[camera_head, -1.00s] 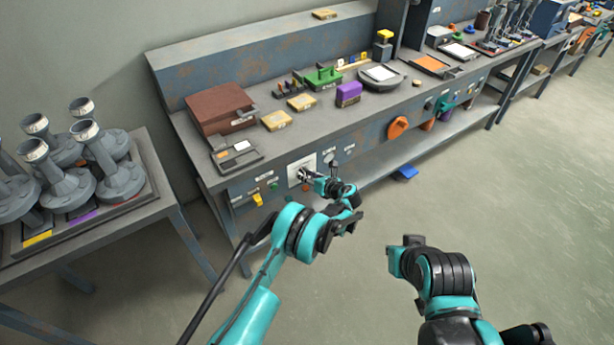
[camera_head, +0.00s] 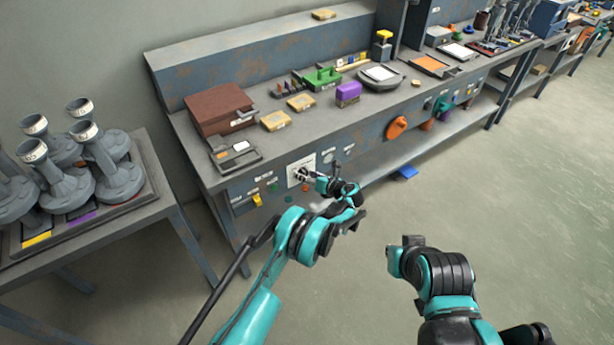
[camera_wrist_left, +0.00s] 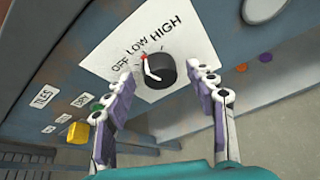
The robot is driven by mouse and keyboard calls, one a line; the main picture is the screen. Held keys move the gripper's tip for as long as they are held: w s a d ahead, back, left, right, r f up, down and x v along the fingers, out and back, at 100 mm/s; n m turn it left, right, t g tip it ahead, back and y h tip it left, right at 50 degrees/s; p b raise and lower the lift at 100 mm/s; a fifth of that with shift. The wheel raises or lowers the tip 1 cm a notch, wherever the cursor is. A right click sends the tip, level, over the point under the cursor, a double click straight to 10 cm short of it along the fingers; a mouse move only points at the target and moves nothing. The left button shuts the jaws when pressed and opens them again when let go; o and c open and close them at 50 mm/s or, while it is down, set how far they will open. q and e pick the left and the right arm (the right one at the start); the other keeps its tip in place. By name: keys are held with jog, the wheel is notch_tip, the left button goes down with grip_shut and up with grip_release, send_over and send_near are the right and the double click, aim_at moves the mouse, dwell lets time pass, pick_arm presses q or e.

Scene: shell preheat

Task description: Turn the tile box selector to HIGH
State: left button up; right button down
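The tile box selector is a black round knob (camera_wrist_left: 155,70) on a white plate (camera_wrist_left: 185,50) marked OFF, LOW and HIGH in the left wrist view. Its white pointer line with a red tip points up and left, roughly at LOW. In the head view the knob (camera_head: 301,174) sits on the bench's front panel. My left gripper (camera_wrist_left: 163,76) is open, with its fingers apart on either side of the knob and nothing held between them. It also shows in the head view (camera_head: 319,181). My right gripper (camera_head: 408,244) is off to the right, away from the bench; its fingers are unclear.
A yellow switch (camera_wrist_left: 78,132) and a green button (camera_wrist_left: 97,106) are left of the knob, by a TILES label. Orange and purple round parts are at right. The bench top (camera_head: 190,150) holds a brown box (camera_head: 220,108). Floor in front is clear.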

pick_arm(q)
jog(key=v, duration=1.2)
jog(key=shift+a+r, duration=0.1)
